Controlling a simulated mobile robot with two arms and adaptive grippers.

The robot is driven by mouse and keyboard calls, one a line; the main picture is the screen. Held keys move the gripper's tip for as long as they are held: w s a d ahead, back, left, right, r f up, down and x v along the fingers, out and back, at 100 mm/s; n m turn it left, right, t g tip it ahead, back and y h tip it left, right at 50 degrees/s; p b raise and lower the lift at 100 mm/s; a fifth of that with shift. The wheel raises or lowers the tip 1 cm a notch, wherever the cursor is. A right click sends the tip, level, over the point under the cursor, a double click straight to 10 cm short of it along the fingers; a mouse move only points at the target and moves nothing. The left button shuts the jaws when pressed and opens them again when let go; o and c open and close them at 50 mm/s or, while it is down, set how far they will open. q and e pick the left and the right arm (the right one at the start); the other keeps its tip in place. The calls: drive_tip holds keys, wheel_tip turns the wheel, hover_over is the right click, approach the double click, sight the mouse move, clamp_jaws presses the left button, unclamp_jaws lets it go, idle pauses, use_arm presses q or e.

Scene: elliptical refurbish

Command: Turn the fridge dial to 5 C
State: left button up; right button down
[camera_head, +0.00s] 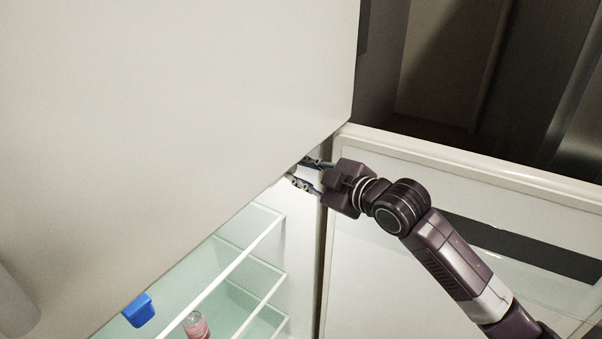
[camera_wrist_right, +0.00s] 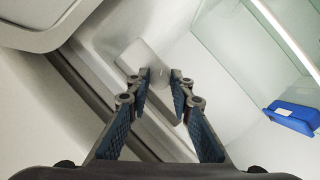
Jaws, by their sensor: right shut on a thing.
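The fridge dial (camera_wrist_right: 143,60) is a pale grey knob on the light inner wall of the fridge, in the right wrist view. The fingers of my right gripper (camera_wrist_right: 160,80) are around it, closed on it from both sides. In the head view my right gripper (camera_head: 302,174) reaches in from the right, at the lower edge of the large white panel. That panel hides most of the dial there. No scale or number on the dial is readable. My left gripper is not in view.
A large white panel (camera_head: 180,90) fills the upper left. Below it are glass shelves (camera_head: 240,255), a blue container (camera_head: 139,310) and a pink-red bottle (camera_head: 195,325). The blue container also shows in the right wrist view (camera_wrist_right: 293,115).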

drive_tip(key=shift+n, duration=0.3)
drive_tip(key=c, duration=1.7)
unclamp_jaws()
drive_tip(key=shift+r, duration=0.1)
